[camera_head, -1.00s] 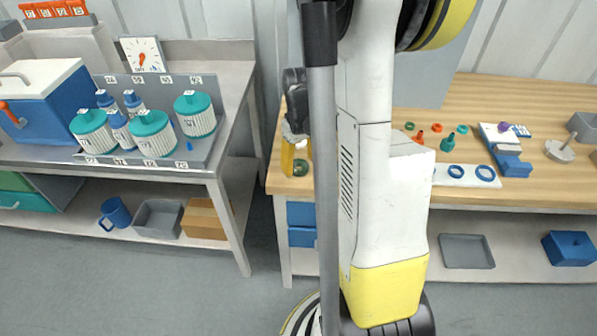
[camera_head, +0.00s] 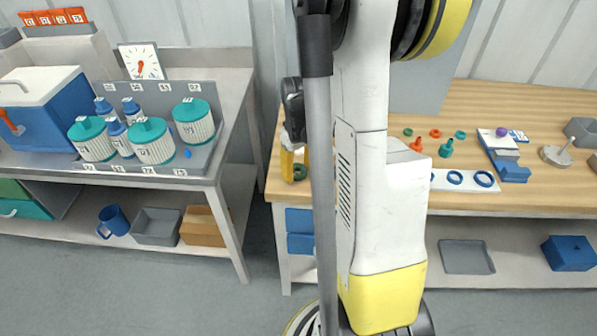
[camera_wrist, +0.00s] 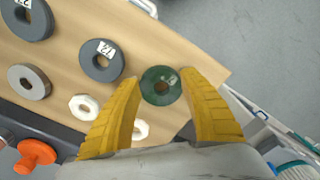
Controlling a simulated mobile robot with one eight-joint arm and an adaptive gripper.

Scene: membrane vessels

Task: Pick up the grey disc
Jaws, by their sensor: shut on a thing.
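My gripper (camera_wrist: 161,78) has its two yellow fingers closed on the sides of a dark green disc (camera_wrist: 161,92) with a centre hole. In the head view my gripper (camera_head: 296,168) is low over the left end of the wooden bench, with the green disc (camera_head: 300,173) at its fingertips. I cannot tell whether the disc is clear of the bench top. In the wrist view a grey disc (camera_wrist: 92,67) with a white number label lies left of the fingers. A darker grey disc (camera_wrist: 37,28) is at the top left. My arm hides these grey discs in the head view.
A brownish-grey ring (camera_wrist: 28,91) and white rings (camera_wrist: 84,116) lie near the grey discs. An orange knobbed part (camera_wrist: 36,154) is at lower left. The wooden bench (camera_head: 520,110) carries blue rings and small fittings at right. A side table (camera_head: 228,120) holds teal-lidded vessels.

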